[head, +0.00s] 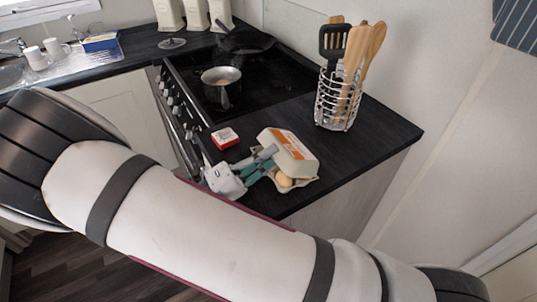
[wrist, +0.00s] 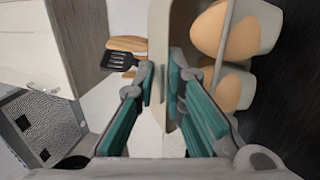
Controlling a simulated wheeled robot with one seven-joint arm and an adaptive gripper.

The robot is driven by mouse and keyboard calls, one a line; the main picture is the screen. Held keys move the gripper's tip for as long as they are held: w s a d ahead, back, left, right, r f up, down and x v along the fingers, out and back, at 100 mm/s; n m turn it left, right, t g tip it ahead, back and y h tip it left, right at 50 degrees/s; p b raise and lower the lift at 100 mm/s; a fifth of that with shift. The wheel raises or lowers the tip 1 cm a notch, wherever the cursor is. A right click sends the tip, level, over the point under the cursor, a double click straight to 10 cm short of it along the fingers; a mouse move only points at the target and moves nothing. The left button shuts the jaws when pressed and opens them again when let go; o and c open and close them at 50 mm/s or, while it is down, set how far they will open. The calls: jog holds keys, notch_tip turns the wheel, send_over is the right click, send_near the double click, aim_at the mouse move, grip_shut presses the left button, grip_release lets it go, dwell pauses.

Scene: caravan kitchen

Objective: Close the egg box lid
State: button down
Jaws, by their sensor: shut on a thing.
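The egg box (head: 292,147) sits on the dark counter near its front edge. Its pale lid, with an orange label, is raised and tilted, and an egg (head: 284,180) shows in the gap below. In the wrist view the lid (wrist: 159,28) is edge-on, with several brown eggs (wrist: 226,33) in their cups to its right. My gripper (head: 269,160) is at the left side of the box. In the wrist view its fingers (wrist: 163,85) are on either side of the lid edge and closed on it. The hinge is hidden.
A small red and white box (head: 225,138) lies left of the egg box. A saucepan (head: 221,88) stands on the black hob behind. A wire utensil holder (head: 338,105) stands at the back right. Bare counter (head: 385,135) lies to the right.

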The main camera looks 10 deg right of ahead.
jog(key=shift+f, duration=0.1)
jog(key=c, duration=1.8)
grip_release()
jog(key=v, duration=1.2)
jog(key=shift+a, duration=0.1)
